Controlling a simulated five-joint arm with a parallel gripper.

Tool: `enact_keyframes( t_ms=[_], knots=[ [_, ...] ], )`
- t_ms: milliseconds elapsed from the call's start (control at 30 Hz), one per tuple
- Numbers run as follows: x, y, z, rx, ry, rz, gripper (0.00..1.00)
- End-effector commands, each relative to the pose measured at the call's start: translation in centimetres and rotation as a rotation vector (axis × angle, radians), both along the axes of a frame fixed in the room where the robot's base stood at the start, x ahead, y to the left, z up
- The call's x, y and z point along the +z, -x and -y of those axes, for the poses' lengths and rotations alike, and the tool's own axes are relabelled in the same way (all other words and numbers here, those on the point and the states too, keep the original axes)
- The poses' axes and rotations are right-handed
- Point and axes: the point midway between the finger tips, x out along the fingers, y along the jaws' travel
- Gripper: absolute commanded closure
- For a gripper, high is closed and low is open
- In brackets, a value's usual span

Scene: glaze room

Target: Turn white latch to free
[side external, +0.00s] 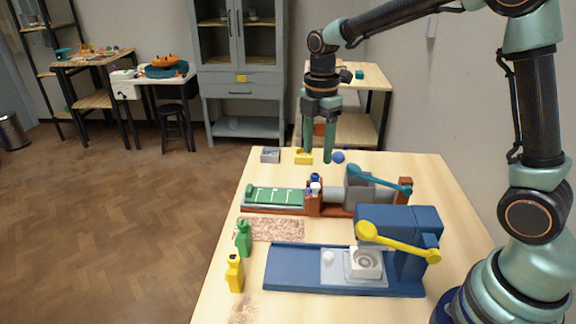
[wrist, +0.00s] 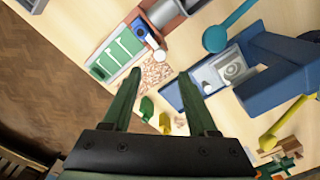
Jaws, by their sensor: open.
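Two small white parts could be the white latch, and I cannot tell which is. One is a white knob (side external: 315,188) on the red-brown end block of the rear device, beside a blue cap (side external: 315,177); it also shows in the wrist view (wrist: 159,55). The other is a white knob (side external: 328,257) on the blue device's bed (side external: 295,262), beside a white block with a round recess (side external: 366,262). My gripper (side external: 318,160) hangs above the far part of the table, pointing down, open and empty. Its fingers spread apart in the wrist view (wrist: 159,74), touching nothing.
The rear device has a green panel (side external: 275,195) and a teal lever (side external: 380,180). The blue device has a yellow lever (side external: 400,243). Green (side external: 243,240) and yellow (side external: 235,274) bottles stand near the left edge. Small grey and yellow boxes (side external: 304,157) and a blue ball (side external: 338,157) sit behind.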

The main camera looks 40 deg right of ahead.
Motion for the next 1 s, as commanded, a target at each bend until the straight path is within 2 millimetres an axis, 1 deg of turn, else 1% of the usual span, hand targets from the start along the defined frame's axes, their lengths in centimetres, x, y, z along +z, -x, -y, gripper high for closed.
enact_keyframes(
  t_ms=[33, 200, 300, 400, 600, 867, 900, 967, 1000],
  knots=[
    [-1.1, 0.1, 0.0, -0.001, 0.0, -0.007, 0.41],
    [-4.4, 0.1, 0.0, -0.001, 0.0, -0.005, 0.41],
    [-6.1, 0.1, 0.0, -0.002, 0.0, -0.005, 0.41],
    [-7.3, 0.1, 0.0, -0.002, 0.0, -0.003, 0.41],
    [-8.6, 0.0, 0.0, -0.002, 0.0, 0.0, 0.41],
    [-8.7, 0.0, 0.0, -0.002, 0.0, 0.001, 0.41],
    [-8.7, 0.0, 0.0, -0.002, 0.0, 0.001, 0.45],
    [-8.7, 0.0, 0.0, -0.002, 0.0, 0.001, 0.68],
    [-8.7, 0.0, 0.0, -0.002, 0.0, 0.001, 0.83]
  ],
)
